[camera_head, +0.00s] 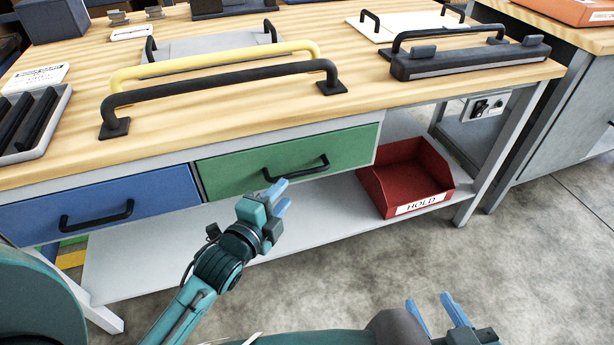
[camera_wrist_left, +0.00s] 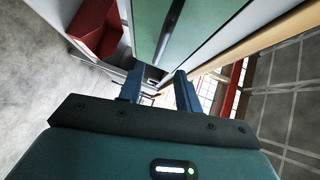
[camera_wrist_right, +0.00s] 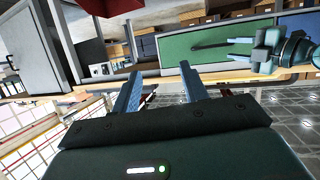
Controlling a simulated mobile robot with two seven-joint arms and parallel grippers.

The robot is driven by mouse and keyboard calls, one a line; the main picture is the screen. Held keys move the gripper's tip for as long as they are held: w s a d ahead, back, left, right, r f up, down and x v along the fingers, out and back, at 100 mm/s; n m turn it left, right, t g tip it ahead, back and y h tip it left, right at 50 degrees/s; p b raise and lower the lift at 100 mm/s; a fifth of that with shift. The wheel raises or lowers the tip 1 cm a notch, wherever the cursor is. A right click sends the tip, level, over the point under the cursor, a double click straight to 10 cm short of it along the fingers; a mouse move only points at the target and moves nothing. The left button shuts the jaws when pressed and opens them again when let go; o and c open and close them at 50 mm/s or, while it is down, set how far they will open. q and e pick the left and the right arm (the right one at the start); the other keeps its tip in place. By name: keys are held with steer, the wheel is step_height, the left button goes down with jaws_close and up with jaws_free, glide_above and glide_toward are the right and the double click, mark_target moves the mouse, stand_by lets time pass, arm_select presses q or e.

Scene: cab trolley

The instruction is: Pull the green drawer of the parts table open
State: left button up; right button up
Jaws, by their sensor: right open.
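The green drawer (camera_head: 233,172) sits shut under the wooden top of the parts table (camera_head: 215,125). Its black bar handle (camera_head: 298,173) runs across the front. In the left wrist view the green front (camera_wrist_left: 215,22) and the dark handle (camera_wrist_left: 172,28) lie beyond my fingers. My left gripper (camera_head: 278,193) is open, close in front of the handle and a little below it. Nothing shows between its fingers, which look apart from the handle. My right gripper (camera_head: 432,303) is open and empty, low over the floor at the right, away from the drawer.
A blue drawer (camera_head: 105,205) with its own handle is left of the green one. A red bin (camera_head: 410,180) marked HOLD stands on the lower shelf (camera_head: 315,215) at the right. Black and yellow bar handles lie on the tabletop. The floor in front is clear.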

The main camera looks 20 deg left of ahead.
mark_target(300, 176)
arm_select(q)
steer(key=b+x, duration=0.2)
steer(key=x, duration=0.8)
arm_select(e)
steer(key=shift+w+a+f+n+t+y, duration=0.15)
steer(key=shift+w+n+t, duration=0.1)
steer(key=shift+t, duration=0.15)
steer(key=shift+w+a+f+n+t+y, duration=0.15)
steer(key=shift+w+t, duration=0.1)
steer(key=shift+t, duration=0.15)
steer(key=shift+d+r, duration=0.1)
arm_select(q)
jaws_close()
steer(key=shift+s, duration=0.1)
